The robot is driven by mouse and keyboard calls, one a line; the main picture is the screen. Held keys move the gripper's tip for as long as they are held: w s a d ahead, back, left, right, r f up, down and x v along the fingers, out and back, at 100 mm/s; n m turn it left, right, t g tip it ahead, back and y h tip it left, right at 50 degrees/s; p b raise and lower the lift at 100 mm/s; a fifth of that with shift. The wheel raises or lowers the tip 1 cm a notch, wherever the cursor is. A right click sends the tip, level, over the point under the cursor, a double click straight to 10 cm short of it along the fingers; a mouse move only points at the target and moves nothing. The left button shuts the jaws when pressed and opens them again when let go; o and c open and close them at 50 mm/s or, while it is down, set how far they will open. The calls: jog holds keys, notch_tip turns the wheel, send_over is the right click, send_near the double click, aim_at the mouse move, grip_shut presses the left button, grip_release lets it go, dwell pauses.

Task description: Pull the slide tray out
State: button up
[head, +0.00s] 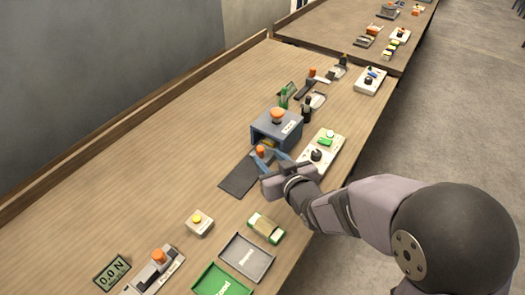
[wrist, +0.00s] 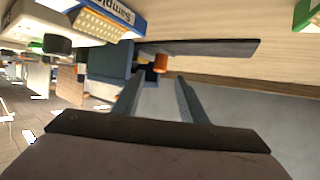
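A blue-grey box-shaped machine (head: 289,137) with an orange knob on top (head: 278,114) stands mid-table. A dark flat plate (head: 240,178) extends from its open front. Something yellowish shows inside the opening. A smaller orange knob (head: 260,151) stands at the front opening, seemingly the slide tray's handle; the tray itself is hard to tell from the plate. My gripper (head: 268,158) is open beside this knob. In the wrist view the knob (wrist: 160,63) appears between and just beyond the two apart fingertips (wrist: 159,78), with no clear contact.
A white unit with a green button and black knob (head: 322,149) stands close right of the machine. Towards the front are a green-and-white box (head: 266,228), a grey tray (head: 246,257), a green tray (head: 222,281) and a yellow-button box (head: 199,222). The table's left side is clear.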

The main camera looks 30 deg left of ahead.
aim_at(262, 151)
jog(key=shift+p+x, duration=0.45)
jog(key=shift+x, duration=2.35)
jog(key=shift+c, duration=0.6)
